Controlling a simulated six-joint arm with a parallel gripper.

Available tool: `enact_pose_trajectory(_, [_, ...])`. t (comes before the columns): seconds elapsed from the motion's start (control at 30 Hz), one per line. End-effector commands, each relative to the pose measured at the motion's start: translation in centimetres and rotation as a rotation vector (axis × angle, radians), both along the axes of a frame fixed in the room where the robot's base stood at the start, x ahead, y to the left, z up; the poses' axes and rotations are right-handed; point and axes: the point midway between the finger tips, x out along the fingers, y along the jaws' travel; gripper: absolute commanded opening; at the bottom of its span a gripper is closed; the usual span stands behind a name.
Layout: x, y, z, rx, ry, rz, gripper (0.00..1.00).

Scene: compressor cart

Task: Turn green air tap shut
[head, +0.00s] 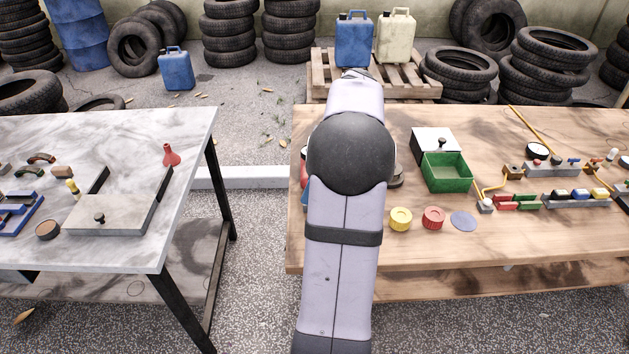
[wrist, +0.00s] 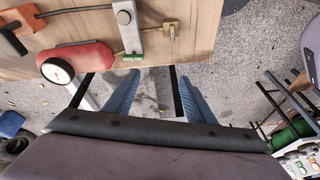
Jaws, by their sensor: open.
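In the wrist view, a small green piece (wrist: 132,57), which looks like the green air tap, sits at the near end of a grey bar (wrist: 127,28) by the wooden table's edge. It is too small to tell how its handle is turned. A red rounded body (wrist: 75,60) with a white-faced gauge (wrist: 57,70) lies just left of it. My gripper (wrist: 157,82) is open, with two blue fingers apart and nothing between them. The fingers are apart from the green piece, below and right of it in the picture. In the head view my arm hides the gripper and tap.
The wooden table (head: 450,252) also holds a green box (head: 447,178), a yellow lid (head: 400,219) and a red lid (head: 433,218). A brass-coloured fitting (wrist: 170,30) stands right of the grey bar. A marble-look table (head: 130,255) stands left, with a floor gap between.

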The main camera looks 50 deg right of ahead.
Motion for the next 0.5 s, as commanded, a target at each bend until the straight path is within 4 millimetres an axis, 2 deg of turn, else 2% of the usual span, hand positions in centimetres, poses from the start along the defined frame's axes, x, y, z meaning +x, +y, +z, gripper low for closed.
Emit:
enact_pose_trajectory(0.03, [0.3,-1.6,0.2,-0.002,-0.021,0.02,0.5])
enact_pose_trajectory(0.2, [0.8,-4.7,0.3,-0.016,-0.08,0.088,0.5])
enact_pose_trajectory(0.33, [1.0,-5.6,0.3,-0.022,-0.101,0.113,0.5])
enact_pose_trajectory(0.5, [1.1,-5.7,0.3,-0.024,-0.105,0.118,0.5])
